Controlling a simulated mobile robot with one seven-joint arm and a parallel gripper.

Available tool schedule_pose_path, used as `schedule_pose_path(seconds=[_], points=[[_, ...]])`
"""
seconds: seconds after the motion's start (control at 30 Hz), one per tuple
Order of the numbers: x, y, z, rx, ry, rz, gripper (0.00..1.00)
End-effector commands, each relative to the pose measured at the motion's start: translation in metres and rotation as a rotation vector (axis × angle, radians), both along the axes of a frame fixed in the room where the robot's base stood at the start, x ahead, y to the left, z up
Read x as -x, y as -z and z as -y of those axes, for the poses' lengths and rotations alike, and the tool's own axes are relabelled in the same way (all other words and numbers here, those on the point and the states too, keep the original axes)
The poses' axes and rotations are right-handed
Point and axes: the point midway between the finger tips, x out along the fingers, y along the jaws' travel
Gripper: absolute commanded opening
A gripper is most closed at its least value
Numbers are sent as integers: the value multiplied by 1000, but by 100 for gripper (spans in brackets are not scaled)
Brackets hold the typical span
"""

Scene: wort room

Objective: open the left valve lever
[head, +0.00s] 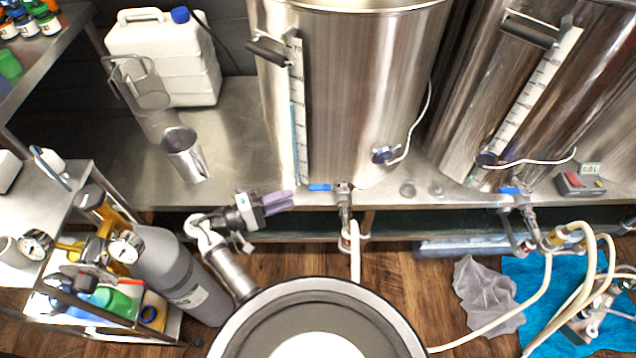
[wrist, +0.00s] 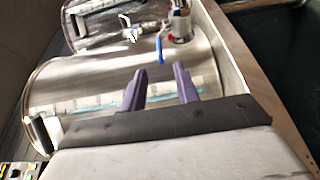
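The left valve lever (head: 320,187) is a small blue handle. It lies sideways, pointing left from the metal valve (head: 343,195) at the foot of the left steel kettle (head: 350,90). A blue lever (wrist: 160,48) also shows beyond my fingertips in the wrist view. My gripper (head: 291,201) has purple fingers and is to the left of the lever, a short gap away and slightly nearer the bench's front edge. In the wrist view my gripper (wrist: 160,68) has its fingers apart with nothing between them.
A second kettle (head: 530,90) with its own blue lever (head: 510,190) stands to the right. A pale hose (head: 355,250) hangs below the left valve. The bench front beside the lever is clear.

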Motion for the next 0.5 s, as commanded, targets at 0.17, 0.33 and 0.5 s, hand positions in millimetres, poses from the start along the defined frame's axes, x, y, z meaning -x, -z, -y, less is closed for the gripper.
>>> schedule_pose_path(seconds=[0.17, 0.33, 0.5], points=[[-15, -3, 38, 0, 4, -2, 31], [-26, -2, 67, 0, 3, -2, 31], [-35, -1, 85, -1, 1, 0, 31]])
